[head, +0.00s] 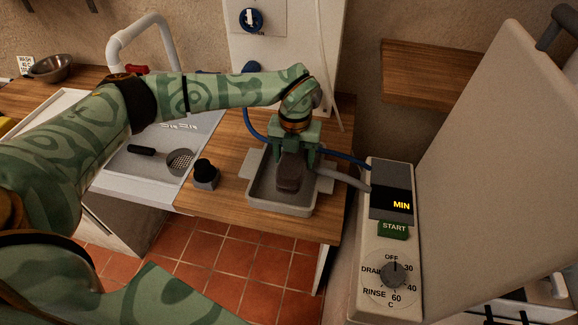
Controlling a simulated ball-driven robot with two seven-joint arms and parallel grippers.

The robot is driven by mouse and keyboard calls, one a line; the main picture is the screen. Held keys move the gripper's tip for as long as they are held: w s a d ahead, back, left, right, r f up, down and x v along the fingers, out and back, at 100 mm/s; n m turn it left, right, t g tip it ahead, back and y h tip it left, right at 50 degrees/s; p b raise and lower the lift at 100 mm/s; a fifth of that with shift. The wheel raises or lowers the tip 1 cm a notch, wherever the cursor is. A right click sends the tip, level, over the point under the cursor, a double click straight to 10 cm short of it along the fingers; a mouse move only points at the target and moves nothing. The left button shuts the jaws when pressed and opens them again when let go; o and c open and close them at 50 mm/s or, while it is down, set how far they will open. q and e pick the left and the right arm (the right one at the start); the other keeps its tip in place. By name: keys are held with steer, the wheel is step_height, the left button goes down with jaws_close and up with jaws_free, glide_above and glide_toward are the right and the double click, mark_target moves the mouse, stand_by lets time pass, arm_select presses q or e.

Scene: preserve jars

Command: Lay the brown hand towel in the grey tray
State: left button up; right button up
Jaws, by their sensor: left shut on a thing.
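The grey tray (278,206) stands on the wooden counter, left of the machine with the dial. My left gripper (292,156) points down over the tray and is shut on the brown hand towel (288,181). The towel hangs from the fingers inside the tray's outline. I cannot tell whether its lower end touches the tray floor. My right gripper is not in view.
A small grey block with a black knob (205,174) stands just left of the tray. A strainer (179,161) lies in the sink area. The machine (392,240) with its raised lid (490,150) stands close on the right. Hoses run behind the tray.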

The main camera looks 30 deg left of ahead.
arm_select(q)
steer(key=shift+a+f, duration=0.25)
steer(key=shift+f, duration=0.1)
steer(key=f, duration=0.2)
steer(key=a+f+b, duration=0.1)
steer(key=f, duration=0.1)
steer(key=shift+w+f, duration=0.15)
steer(key=shift+f, duration=0.05)
steer(key=shift+r, duration=0.1)
steer(key=o, duration=1)
steer(key=shift+r, duration=0.3)
step_height(320, 180, up, 11)
steer(key=shift+r+p, duration=0.2)
steer(key=shift+p, duration=0.8)
